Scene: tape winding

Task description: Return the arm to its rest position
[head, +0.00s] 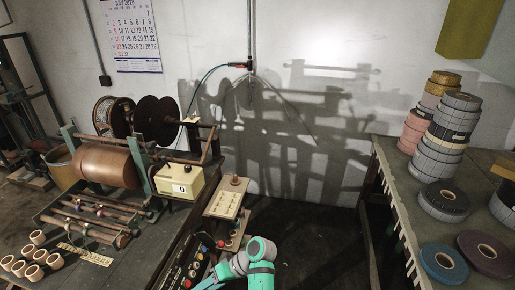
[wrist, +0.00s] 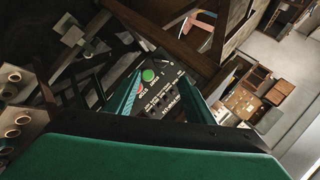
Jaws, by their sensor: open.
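My teal arm (head: 261,254) reaches in from the bottom edge in the head view, in front of the winding bench. My gripper (wrist: 160,82) shows in the wrist view as two teal fingers, spread apart with nothing between them. A dark control panel (wrist: 160,97) with a green button (wrist: 148,75) shows beyond and between the fingers. In the head view this control panel (head: 190,265) lies along the bench's right edge, just left of my arm. I cannot tell how far the fingertips are from the panel.
The winding machine has a copper-brown drum (head: 107,165) and a counter box (head: 180,184) reading 0. Small rolls (head: 33,258) lie at the bench's left. A right-hand table (head: 400,190) holds stacked tape rolls (head: 446,125). Dark open floor (head: 300,225) lies between bench and table.

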